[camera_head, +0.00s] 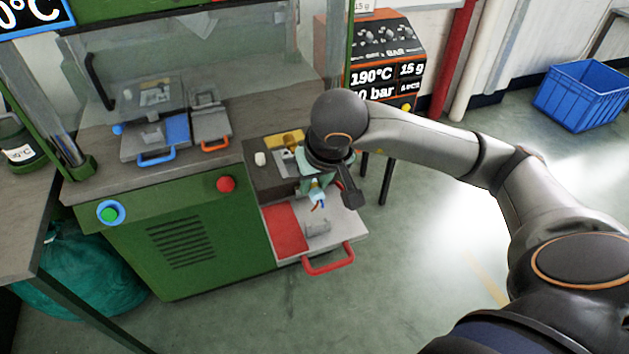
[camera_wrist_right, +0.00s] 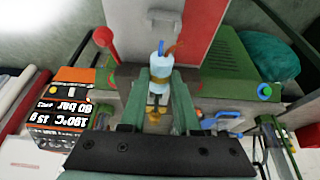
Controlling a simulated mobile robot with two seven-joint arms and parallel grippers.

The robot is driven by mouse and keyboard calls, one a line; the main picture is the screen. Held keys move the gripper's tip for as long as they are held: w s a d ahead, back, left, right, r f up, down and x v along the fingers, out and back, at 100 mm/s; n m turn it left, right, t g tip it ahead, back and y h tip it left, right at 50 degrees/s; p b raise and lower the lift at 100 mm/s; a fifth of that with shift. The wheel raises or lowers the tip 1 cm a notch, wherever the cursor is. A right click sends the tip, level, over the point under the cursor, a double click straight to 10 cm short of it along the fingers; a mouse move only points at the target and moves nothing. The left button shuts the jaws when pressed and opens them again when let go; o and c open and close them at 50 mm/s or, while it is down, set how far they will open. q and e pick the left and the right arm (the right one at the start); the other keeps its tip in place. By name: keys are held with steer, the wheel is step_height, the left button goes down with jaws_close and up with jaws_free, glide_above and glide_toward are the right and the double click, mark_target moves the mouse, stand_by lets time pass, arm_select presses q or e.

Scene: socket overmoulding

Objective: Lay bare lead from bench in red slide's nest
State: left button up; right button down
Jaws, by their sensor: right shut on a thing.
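The red slide (camera_head: 285,232) is pulled out at the front of the machine, a pale plate with a red panel and a red handle (camera_head: 328,259). Its grey nest block (camera_head: 317,227) stands on the pale part. The slide also shows at the top of the wrist view (camera_wrist_right: 192,22). My right gripper (camera_head: 316,187) is shut on the bare lead (camera_wrist_right: 162,66), a pale blue-white piece with orange and blue wire ends. In the head view the lead (camera_head: 317,197) hangs above the slide, apart from the nest block. My left gripper is not in view.
The blue slide (camera_head: 177,128) and the orange-handled slide (camera_head: 211,124) sit on the machine's grey top. A white piece (camera_head: 260,158) and a yellow block (camera_head: 286,139) are close behind my gripper. A red button (camera_head: 226,184) is on the green front.

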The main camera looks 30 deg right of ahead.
steer(key=shift+f+b, duration=1.75)
steer(key=shift+f, duration=0.3)
steer(key=shift+f+b, duration=0.65)
steer(key=shift+b, duration=0.1)
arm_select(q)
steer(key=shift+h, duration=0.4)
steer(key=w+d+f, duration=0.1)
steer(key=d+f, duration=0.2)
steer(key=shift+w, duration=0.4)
arm_select(e)
steer(key=shift+f, duration=0.25)
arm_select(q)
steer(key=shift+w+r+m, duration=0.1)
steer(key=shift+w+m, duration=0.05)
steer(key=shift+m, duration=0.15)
arm_select(e)
steer(key=c, duration=0.8)
jaws_free()
steer(key=shift+c, duration=0.2)
steer(key=shift+o, duration=1.4)
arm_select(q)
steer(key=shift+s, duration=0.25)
